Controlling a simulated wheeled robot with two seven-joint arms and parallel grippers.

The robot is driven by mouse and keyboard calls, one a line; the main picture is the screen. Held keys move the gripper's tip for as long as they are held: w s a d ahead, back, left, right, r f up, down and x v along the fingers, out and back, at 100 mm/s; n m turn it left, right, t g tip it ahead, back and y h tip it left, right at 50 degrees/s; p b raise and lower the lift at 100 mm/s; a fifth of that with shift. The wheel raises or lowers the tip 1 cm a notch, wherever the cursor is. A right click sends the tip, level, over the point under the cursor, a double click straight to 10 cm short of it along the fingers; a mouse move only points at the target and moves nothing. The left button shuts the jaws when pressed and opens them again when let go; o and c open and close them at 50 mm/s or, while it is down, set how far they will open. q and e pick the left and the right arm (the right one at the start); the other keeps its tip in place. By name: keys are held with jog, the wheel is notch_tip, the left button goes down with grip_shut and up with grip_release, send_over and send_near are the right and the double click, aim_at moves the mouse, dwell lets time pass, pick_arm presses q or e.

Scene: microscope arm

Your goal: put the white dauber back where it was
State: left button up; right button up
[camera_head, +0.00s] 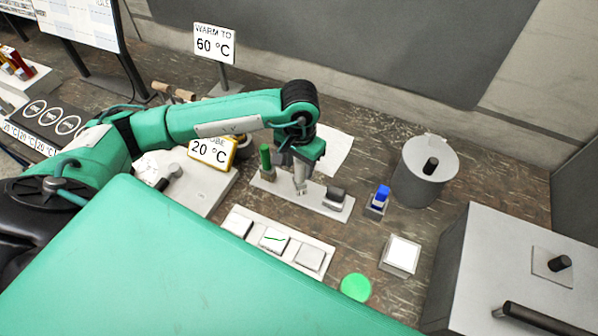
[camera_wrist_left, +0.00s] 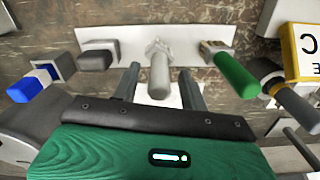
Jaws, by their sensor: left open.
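The white dauber (camera_head: 300,187) stands at the middle of a pale strip-shaped rack (camera_head: 319,199). In the left wrist view the white dauber (camera_wrist_left: 159,78) shows end-on, between the two fingers, with its foot at a pale holder on the rack (camera_wrist_left: 190,34). My left gripper (camera_head: 301,168) is over the rack from above. In the left wrist view my left gripper (camera_wrist_left: 160,74) is open, one finger on each side of the dauber, with gaps visible. A green dauber (camera_head: 265,158) and a dark grey one (camera_head: 337,193) stand on either side. My right gripper does not show.
A blue-topped item (camera_head: 381,195) stands right of the rack. In front are a tray with several white squares (camera_head: 290,245), a green disc (camera_head: 355,287) and a white block (camera_head: 400,255). A grey cylinder (camera_head: 425,175) and a large grey box (camera_head: 515,260) stand at right.

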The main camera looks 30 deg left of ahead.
pick_arm(q)
notch_tip(320, 180, up, 8)
jog(key=b, duration=0.2)
jog(key=shift+w+b, duration=0.1)
jog(key=shift+b, duration=0.3)
jog(key=shift+r, duration=0.45)
